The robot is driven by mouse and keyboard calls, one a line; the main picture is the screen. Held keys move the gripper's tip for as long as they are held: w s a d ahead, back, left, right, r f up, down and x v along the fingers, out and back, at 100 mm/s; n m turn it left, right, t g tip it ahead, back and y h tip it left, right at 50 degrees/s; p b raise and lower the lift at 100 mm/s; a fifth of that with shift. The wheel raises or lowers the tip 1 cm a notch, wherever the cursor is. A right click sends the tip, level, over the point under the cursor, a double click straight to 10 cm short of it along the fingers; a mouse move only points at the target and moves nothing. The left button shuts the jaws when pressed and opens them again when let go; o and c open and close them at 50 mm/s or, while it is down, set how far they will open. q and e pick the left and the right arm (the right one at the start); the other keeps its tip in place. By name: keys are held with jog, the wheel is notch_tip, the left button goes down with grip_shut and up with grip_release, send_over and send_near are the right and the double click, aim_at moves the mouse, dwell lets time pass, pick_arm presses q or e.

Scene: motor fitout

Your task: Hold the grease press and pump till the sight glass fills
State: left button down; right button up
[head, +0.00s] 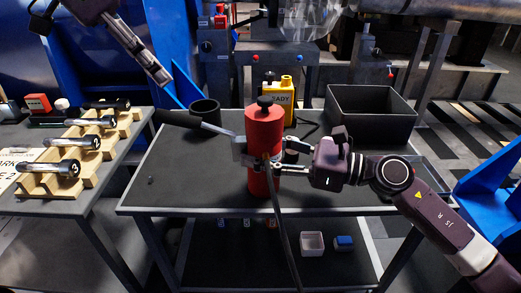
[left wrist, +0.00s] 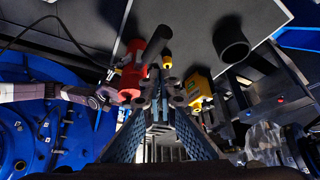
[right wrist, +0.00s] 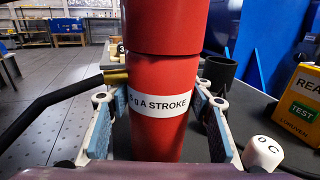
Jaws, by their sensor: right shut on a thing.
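The red grease press (head: 264,130) stands upright on the dark-topped table, with a black cap on top. Its lever with a black grip (head: 182,119) sticks out to the left, tilted slightly up toward the grip. My right gripper (head: 270,167) is shut around the press body; the right wrist view shows the fingers on both sides of the red cylinder (right wrist: 160,75) at a white label reading "A STROKE". I cannot make out the sight glass.
A yellow tester (head: 283,88) and a black cup (head: 205,112) stand behind the press. An open dark bin (head: 371,116) is at the back right. A black hose (head: 283,232) hangs over the front edge. Wooden racks (head: 85,150) with metal parts are on the left table.

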aim_at(164, 112)
pick_arm(q)
jog(key=shift+f, duration=1.65)
jog(key=shift+f, duration=2.55)
jog(key=shift+r, duration=2.5)
jog(key=shift+f, duration=2.4)
jog(key=shift+r, duration=2.4)
